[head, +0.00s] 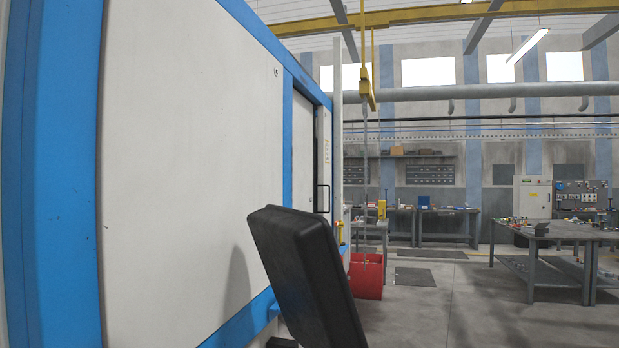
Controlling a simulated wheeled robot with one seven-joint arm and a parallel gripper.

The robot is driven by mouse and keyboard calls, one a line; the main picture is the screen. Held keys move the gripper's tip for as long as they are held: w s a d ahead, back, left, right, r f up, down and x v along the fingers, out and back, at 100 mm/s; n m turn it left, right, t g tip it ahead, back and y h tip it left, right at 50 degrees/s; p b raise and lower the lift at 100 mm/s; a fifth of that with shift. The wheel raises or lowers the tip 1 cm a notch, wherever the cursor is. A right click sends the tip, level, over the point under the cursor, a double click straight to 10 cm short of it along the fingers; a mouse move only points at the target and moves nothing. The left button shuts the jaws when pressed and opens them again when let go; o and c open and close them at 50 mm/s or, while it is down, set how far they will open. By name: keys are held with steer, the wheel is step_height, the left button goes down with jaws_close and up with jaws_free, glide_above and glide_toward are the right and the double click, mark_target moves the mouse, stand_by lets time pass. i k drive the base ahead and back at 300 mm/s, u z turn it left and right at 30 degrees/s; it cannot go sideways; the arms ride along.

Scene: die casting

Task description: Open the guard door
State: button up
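The guard door (303,150) appears in the head view as a pale panel, seen at a steep angle, in the blue-framed side of a large machine (190,130). A dark upright handle (328,198) stands out near its far edge. The door looks shut, but the steep angle makes this hard to judge. A black shape close to the camera hides the lower part of the door. My gripper is not in view, so its distance from the handle cannot be seen.
The machine's wall fills the left. A red bin (367,277) stands on the floor beyond the door. A yellow hoist (367,88) hangs above. A grey worktable (562,231) with small items stands at the right. The floor (450,300) between bin and worktable is clear.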

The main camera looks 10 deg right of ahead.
mark_target(304, 111)
steer(key=z, duration=0.25)
steer(key=k, duration=0.35)
steer(key=z, duration=0.85)
steer(key=i, duration=1.65)
steer(key=u, duration=0.25)
steer(key=i, duration=1.6)
steer(key=u, duration=0.4)
steer(key=i, duration=1.6)
steer(key=u, duration=0.35)
steer(key=i, duration=1.6)
steer(key=u, duration=0.15)
